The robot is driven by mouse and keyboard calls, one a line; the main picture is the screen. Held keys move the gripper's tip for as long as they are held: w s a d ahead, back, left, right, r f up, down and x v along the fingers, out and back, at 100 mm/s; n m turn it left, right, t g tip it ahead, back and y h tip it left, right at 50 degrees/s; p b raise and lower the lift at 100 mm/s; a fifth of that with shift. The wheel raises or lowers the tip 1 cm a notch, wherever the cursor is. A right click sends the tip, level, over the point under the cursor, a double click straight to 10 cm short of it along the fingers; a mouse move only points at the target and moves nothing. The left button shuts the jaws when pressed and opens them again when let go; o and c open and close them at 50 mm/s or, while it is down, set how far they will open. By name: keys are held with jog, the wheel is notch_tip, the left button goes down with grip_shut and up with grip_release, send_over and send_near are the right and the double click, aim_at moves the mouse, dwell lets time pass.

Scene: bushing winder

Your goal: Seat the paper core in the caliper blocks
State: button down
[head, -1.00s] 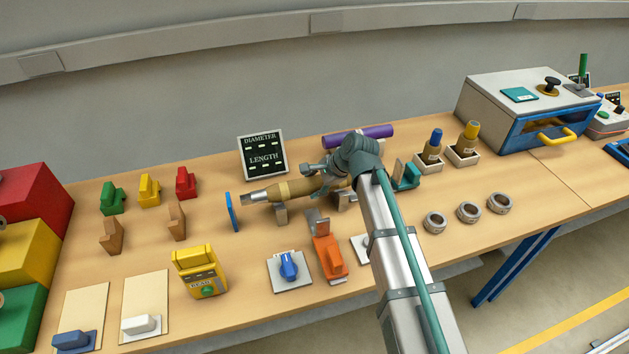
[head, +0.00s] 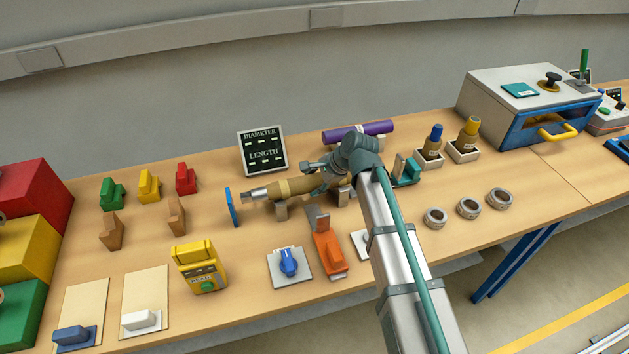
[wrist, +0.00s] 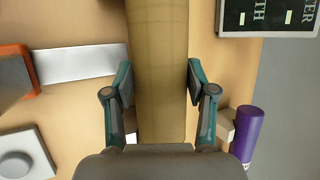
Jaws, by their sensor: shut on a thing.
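The paper core (head: 295,186) is a tan roll with a metal shaft showing at its left end. The core's right end is partly hidden behind my arm in the head view.
A blue plate (head: 231,207) stands left of the core. An orange slide (head: 328,253) and a teal slide (head: 406,172) flank it. A purple roll (head: 358,133) and a display (head: 262,151) are behind. Metal rings (head: 468,212) lie right.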

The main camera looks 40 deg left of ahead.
jog(key=shift+f, duration=0.1)
jog(key=shift+c, duration=1.4)
grip_release()
jog(key=shift+f, duration=0.1)
jog(key=v, duration=1.2)
